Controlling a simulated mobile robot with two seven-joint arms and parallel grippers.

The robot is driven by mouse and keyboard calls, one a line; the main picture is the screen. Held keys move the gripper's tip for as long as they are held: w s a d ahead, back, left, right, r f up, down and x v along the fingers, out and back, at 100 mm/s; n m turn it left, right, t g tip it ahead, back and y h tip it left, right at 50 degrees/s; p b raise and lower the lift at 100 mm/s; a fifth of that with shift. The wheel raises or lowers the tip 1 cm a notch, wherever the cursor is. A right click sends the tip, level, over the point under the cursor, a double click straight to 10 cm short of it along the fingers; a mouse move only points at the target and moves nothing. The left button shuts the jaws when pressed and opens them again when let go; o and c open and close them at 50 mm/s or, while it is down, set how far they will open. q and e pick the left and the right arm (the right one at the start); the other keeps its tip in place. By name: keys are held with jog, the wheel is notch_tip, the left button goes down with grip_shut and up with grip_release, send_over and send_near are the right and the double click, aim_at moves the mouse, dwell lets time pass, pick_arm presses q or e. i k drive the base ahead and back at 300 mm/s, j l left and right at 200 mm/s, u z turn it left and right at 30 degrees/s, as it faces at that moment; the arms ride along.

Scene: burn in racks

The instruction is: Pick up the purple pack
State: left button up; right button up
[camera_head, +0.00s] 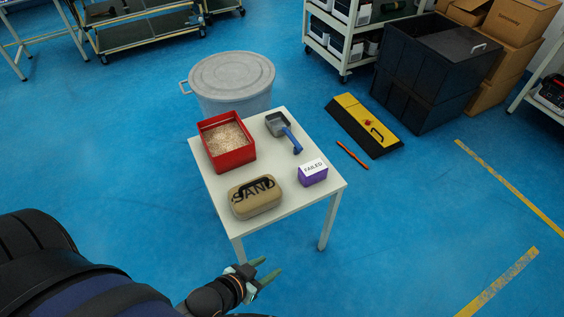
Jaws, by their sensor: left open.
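The purple pack (313,174) is a small box with a white top label reading "FAILED". It sits near the right corner of a small white table (291,205). My left gripper (268,271) is open and empty. It is low in the picture, in front of the table and apart from the pack. My right gripper does not show.
A grey lidded drum (233,84) stands behind. Black crates (420,85) and a yellow-black board (364,126) are at right.

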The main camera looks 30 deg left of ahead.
aim_at(310, 174)
jog(key=i+l+u, duration=0.1)
jog(key=u, duration=0.3)
jog(key=i+l+u, duration=0.2)
jog(key=u, duration=0.2)
jog(key=i+l+u, duration=0.1)
jog(key=u, duration=0.3)
jog(key=i+l+u, duration=0.25)
jog(key=l+u, duration=0.3)
jog(key=l, duration=0.1)
